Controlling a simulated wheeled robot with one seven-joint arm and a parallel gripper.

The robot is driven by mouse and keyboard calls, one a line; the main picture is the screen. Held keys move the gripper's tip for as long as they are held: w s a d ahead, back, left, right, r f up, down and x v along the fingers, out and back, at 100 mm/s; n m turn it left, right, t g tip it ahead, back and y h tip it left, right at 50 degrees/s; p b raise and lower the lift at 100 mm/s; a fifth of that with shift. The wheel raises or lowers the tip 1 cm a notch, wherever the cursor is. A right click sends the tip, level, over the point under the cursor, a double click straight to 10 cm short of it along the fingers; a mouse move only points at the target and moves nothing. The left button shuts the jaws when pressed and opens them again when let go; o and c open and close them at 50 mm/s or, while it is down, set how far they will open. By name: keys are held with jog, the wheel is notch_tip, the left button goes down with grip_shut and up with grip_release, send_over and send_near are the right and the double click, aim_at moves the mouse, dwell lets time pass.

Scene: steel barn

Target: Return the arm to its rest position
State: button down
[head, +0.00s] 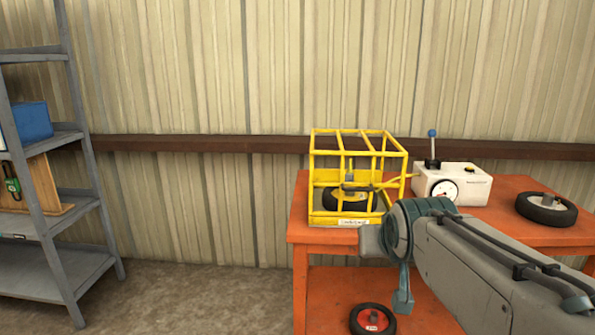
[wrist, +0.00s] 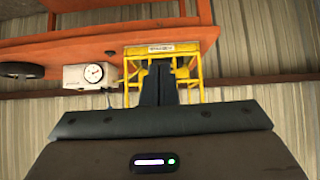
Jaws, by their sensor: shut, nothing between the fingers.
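My arm (head: 460,265) reaches in from the lower right in the head view, in front of the orange workbench. Its near end is beside the bench's front edge, just below the yellow cage. In the wrist view my gripper (wrist: 160,66) shows as two dark fingers close together, shut and empty. The fingers overlap the yellow cage (wrist: 190,84) in that picture; whether they touch it I cannot tell. In the head view the fingers are not clearly visible.
The yellow cage (head: 317,178) holds a wheel on the orange bench (head: 300,232). A white gauge box (head: 468,185) with a blue-knobbed lever and a black wheel (head: 546,208) stand to the right. A red-hubbed wheel (head: 372,320) is below. Grey shelving (head: 50,270) stands left; floor between is clear.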

jog(key=s+g+p, duration=0.7)
jog(key=s+p, duration=0.7)
jog(key=s, duration=0.2)
jog(key=shift+a+r+y, duration=0.3)
jog(key=shift+r, duration=0.1)
